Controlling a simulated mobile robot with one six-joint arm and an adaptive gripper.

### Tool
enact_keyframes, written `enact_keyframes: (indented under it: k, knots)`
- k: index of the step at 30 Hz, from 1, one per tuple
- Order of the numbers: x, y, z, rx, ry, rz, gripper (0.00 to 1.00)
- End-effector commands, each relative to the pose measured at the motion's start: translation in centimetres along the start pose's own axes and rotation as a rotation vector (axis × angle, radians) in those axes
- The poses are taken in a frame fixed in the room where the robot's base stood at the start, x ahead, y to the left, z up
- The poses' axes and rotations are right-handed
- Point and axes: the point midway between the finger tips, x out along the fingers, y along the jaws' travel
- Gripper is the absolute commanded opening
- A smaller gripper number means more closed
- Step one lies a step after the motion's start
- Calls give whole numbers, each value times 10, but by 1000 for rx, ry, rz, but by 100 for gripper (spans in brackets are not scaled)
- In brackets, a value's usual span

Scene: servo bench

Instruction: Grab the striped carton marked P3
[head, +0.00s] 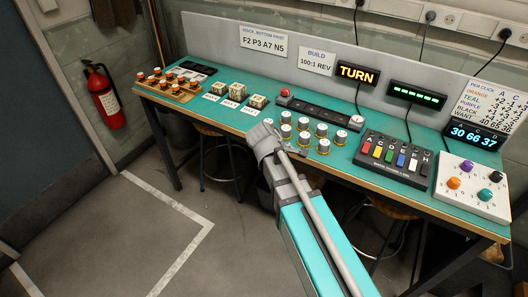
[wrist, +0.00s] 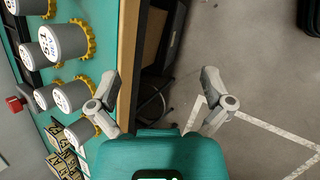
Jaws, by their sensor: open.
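Small boxy cartons (head: 237,90) with pale and dark patterned sides stand on the teal bench, left of centre in the head view. Striped yellow-and-black cartons (wrist: 60,165) also show at the lower left of the wrist view, partly cut off. I cannot read which of them is P3. My gripper (head: 266,138) is open and empty by the bench's front edge, to the right of and nearer than the cartons. In the wrist view its fingers (wrist: 160,88) are spread wide, with the bench edge and floor between and beyond them.
White-topped round canisters (head: 304,124) stand just right of my gripper; large ones with yellow toothed bases (wrist: 66,42) show in the wrist view. A rack of orange-topped pieces (head: 168,84) is at the left. White cards (head: 231,103) lie before the cartons. Stools stand under the bench.

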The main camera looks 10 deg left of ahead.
Motion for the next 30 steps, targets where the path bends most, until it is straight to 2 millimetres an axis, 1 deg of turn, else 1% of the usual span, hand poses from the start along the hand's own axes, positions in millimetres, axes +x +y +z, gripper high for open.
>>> enact_keyframes:
  k: [1,6,12,18,24,27,30]
  knots:
    - [8,-4,16,71,5,-35,100]
    - [31,-16,54,315,25,-155,100]
    - [50,-30,92,578,34,-282,100]
    - [63,-47,127,840,31,-409,100]
    - [71,-64,158,1096,19,-537,100]
    - [73,-70,168,1191,12,-585,100]
    - [73,-74,173,1254,7,-619,100]
